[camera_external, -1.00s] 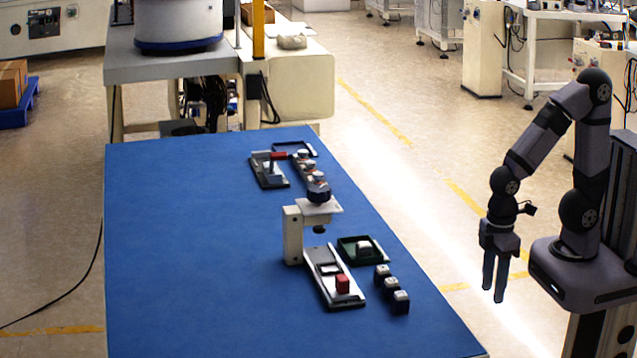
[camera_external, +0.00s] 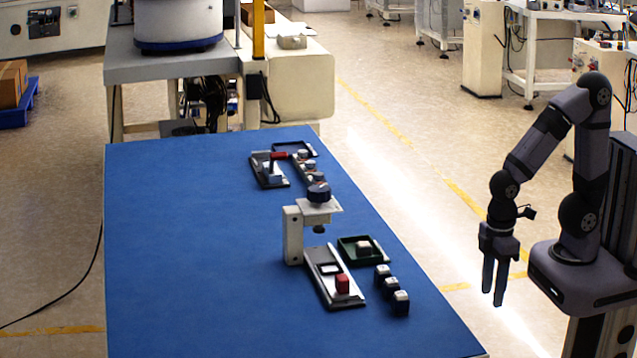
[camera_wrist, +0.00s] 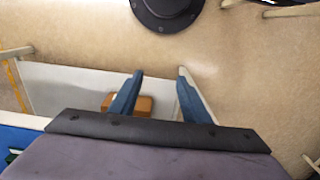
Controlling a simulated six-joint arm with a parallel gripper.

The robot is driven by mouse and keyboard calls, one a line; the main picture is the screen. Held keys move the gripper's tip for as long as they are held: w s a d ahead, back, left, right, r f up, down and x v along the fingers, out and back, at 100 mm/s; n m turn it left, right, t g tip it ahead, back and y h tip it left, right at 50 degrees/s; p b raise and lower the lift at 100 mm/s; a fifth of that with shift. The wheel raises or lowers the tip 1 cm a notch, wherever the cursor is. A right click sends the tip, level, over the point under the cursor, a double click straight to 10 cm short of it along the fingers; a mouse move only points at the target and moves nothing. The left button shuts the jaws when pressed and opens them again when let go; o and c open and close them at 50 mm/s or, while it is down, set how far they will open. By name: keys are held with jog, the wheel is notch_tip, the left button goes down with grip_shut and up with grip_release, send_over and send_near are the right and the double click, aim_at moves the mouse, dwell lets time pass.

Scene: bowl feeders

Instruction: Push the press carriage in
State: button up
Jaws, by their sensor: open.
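The press (camera_external: 293,235) is a white post with an overhanging arm and a dark blue round top, standing on the blue table. Below it lies a flat grey slide track with the press carriage (camera_external: 327,269), a pale plate with a dark-framed square opening. My gripper (camera_external: 493,300) hangs pointing down off the table's right side, well apart from the press. It is empty.
A dark green tray (camera_external: 377,258) holding a pale-topped block is right of the track. Several dark, pale-topped cubes (camera_external: 391,288) line up beside it. Farther back stand a second fixture with a red handle (camera_external: 278,156) and a black tray (camera_external: 305,146). The table's left side (camera_external: 190,260) is clear.

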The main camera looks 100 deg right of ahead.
aim_at(347, 277)
jog(key=shift+o, duration=0.5)
jog(key=w+d+r+t, duration=0.1)
jog(key=w+r+t, duration=0.1)
jog(key=w, duration=0.3)
jog(key=w+d+r+n+t+p, duration=0.1)
jog(key=w+r+t, duration=0.1)
jog(key=w, duration=0.4)
jog(key=w+d+r+n+t+h+p, duration=0.1)
jog(key=w+r+t, duration=0.2)
jog(key=w, duration=0.3)
jog(key=shift+w+r, duration=0.1)
jog(key=shift+r, duration=0.45)
jog(key=w, duration=0.1)
jog(key=w+t, duration=0.1)
jog(key=w, duration=0.1)
jog(key=w+t, duration=0.1)
jog(key=shift+w+a+r+y, duration=0.2)
jog(key=shift+w+r+y, duration=0.1)
jog(key=shift+w, duration=0.05)
jog(key=w+t, duration=0.2)
jog(key=w, duration=0.1)
jog(key=w+d+f+m+p, duration=0.1)
jog(key=shift+w+t+y, duration=0.25)
jog(key=shift+t+y, duration=0.05)
jog(key=shift+t, duration=0.1)
jog(key=shift+w+d+r+m+t, duration=0.2)
jog(key=shift+w+d+m+t, duration=0.3)
jog(key=shift+w+d+t, duration=0.3)
jog(key=shift+a, duration=0.1)
